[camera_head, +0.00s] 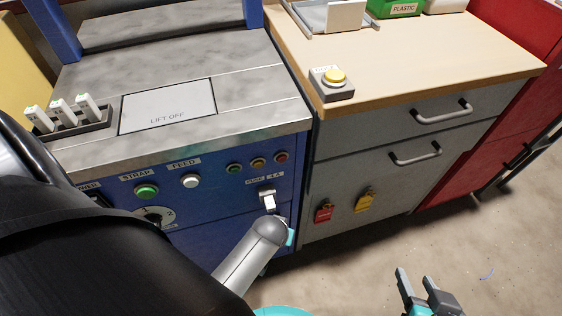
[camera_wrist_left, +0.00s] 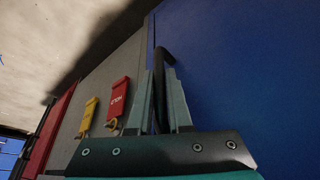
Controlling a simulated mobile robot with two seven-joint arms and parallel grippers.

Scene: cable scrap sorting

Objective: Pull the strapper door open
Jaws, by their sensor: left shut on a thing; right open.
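The strapper is the blue machine with a grey top at the left of the head view. Its lower blue door (camera_head: 202,243) is partly hidden by my left arm and looks flush with the front. In the left wrist view the blue door (camera_wrist_left: 250,60) fills the right side, with a dark curved handle (camera_wrist_left: 164,54) on it. My left gripper (camera_wrist_left: 159,78) is shut on this handle. My right gripper (camera_head: 416,284) is open and empty, low over the floor at the right.
A grey cabinet (camera_head: 390,165) with a wooden top stands against the strapper's right side. A red tag (camera_head: 323,213) and a yellow tag (camera_head: 365,200) hang on its front. The floor (camera_head: 350,265) in front is clear.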

